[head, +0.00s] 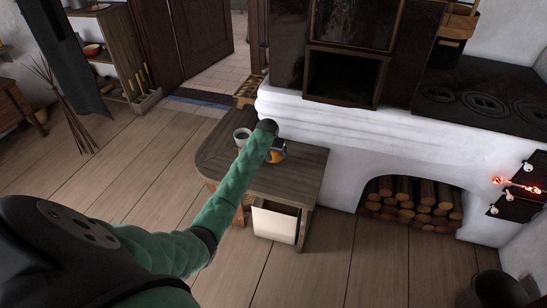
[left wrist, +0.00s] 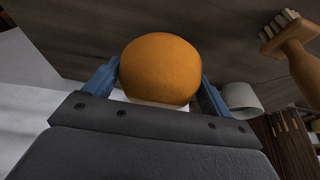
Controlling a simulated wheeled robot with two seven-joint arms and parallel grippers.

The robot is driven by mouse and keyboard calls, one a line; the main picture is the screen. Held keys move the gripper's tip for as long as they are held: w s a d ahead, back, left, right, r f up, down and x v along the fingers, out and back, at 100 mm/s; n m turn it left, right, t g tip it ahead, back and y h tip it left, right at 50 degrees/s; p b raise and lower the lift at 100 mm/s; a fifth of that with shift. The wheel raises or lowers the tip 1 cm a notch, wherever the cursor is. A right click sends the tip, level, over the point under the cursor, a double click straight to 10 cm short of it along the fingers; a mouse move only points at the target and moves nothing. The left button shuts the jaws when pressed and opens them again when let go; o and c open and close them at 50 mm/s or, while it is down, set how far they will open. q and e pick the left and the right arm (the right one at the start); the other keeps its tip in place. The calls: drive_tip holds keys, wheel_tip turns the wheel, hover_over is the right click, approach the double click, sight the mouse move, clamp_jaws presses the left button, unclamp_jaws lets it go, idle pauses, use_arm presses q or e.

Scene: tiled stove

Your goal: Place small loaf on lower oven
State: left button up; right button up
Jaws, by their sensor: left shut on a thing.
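The small loaf (left wrist: 160,68) is a round orange-brown bun between the two blue fingers of my left gripper (left wrist: 160,85), which is shut on it. In the head view the left gripper (head: 279,150) is over the wooden table beside the stove, and a bit of the loaf (head: 276,157) shows below it. I cannot tell whether the loaf touches the table. The lower oven (head: 343,77) looks to be the dark open compartment in the stove front, up and right of the gripper. My right gripper is not in view.
The table (head: 225,160) also holds a white mug (head: 242,135). A brush (left wrist: 290,50) shows in the wrist view. A white ledge (head: 320,112) runs below the oven opening. Firewood (head: 410,200) fills the niche underneath. Glowing firebox doors (head: 517,188) are at the right.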

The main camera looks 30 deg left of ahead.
use_arm(q)
drive_tip(key=shift+f, duration=1.55)
drive_tip(key=shift+f, duration=0.1)
drive_tip(key=o, duration=1)
drive_tip(key=shift+c, duration=0.2)
drive_tip(key=v, duration=1.2)
drive_tip(key=shift+s, duration=0.1)
